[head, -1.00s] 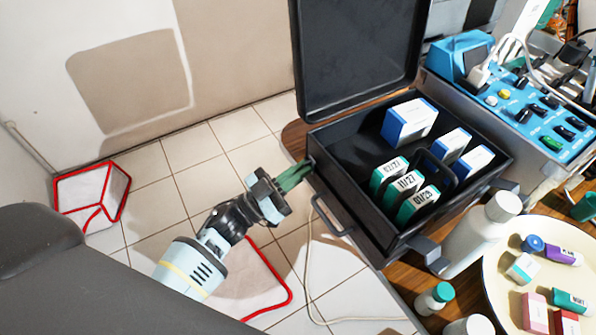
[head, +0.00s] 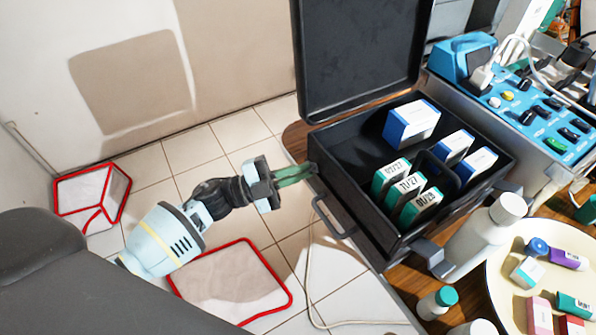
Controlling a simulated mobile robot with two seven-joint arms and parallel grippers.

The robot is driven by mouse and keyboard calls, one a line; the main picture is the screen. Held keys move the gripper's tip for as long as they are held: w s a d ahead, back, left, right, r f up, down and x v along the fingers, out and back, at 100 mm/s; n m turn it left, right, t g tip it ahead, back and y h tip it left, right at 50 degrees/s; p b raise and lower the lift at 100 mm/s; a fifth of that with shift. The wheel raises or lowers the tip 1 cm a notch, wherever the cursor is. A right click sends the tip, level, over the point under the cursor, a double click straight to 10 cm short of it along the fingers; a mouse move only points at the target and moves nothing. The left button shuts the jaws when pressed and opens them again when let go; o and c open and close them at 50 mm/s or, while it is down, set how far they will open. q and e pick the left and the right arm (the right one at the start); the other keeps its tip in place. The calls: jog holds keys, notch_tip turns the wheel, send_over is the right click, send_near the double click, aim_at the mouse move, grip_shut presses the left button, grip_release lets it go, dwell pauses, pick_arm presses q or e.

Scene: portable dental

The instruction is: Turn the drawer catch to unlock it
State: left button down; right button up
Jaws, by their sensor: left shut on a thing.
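A black case (head: 352,195) stands with its lid (head: 358,52) up. It has the look of an open drawer-like box, with a dark handle (head: 330,218) on its front wall. My left gripper (head: 303,172) has green fingers and reaches from the left to the left end of that front wall. It is shut on a small part there, likely the drawer catch, which the fingertips hide. I cannot tell how far the catch is turned. My right gripper is not in view.
Several labelled boxes (head: 413,122) lie in the case. A white bottle (head: 480,235), a small green-capped bottle (head: 437,302) and a cream tray (head: 497,270) are at the lower right. A blue device (head: 540,118) stands behind. Red-edged bins (head: 240,290) are on the floor.

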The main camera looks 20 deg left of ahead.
pick_arm(q)
jog(key=shift+a+r+m+g+y+p, duration=0.1)
jog(key=shift+m+g+y+p, duration=0.4)
jog(key=shift+m, duration=1.45)
jog(key=shift+a+r+m+g+y+p, duration=0.15)
jog(key=shift+m+g+p, duration=0.5)
jog(key=shift+m, duration=1.3)
jog(key=shift+d+f, duration=0.1)
jog(key=shift+f, duration=0.05)
jog(key=c, duration=1.6)
grip_release()
jog(key=b+v, duration=0.1)
jog(key=v, duration=0.6)
jog(key=shift+a, duration=0.35)
